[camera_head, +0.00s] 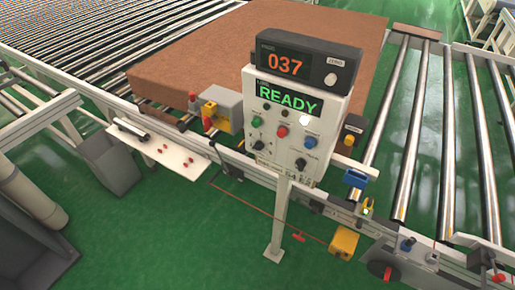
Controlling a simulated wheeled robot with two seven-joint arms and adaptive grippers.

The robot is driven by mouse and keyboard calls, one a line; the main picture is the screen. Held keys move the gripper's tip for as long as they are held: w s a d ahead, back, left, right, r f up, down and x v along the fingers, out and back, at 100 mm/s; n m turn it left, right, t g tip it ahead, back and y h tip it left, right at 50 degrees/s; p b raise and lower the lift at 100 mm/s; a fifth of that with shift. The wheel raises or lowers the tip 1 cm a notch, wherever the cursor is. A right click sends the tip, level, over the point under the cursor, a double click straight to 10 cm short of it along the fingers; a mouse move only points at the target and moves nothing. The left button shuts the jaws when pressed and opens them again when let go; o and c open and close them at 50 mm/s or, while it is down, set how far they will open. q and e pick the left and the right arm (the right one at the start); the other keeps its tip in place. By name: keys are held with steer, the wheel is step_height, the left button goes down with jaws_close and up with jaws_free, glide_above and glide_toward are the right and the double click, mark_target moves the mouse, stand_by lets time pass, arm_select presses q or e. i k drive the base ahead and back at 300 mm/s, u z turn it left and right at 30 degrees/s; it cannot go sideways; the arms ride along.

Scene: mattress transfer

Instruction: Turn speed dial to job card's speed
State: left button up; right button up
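A white control panel (292,140) stands on a post beside the conveyor. A dark box (307,62) on top of it shows "037" in orange digits. A green screen (286,97) below reads "READY". Black knobs are on the panel's lower face, one at the lower left (259,145) and one at the lower right (301,163). Their labels and pointer settings are too small to read, so I cannot tell which is the speed dial. No readable job card shows. Neither of my grippers is in view.
A brown mattress (215,50) lies on the rollers behind the panel. A white shelf (158,150) and a grey bin (110,163) are at left.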

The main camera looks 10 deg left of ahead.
mark_target(259, 146)
steer(key=u, duration=2.3)
steer(key=i, duration=2.6)
steer(key=z, duration=3.2)
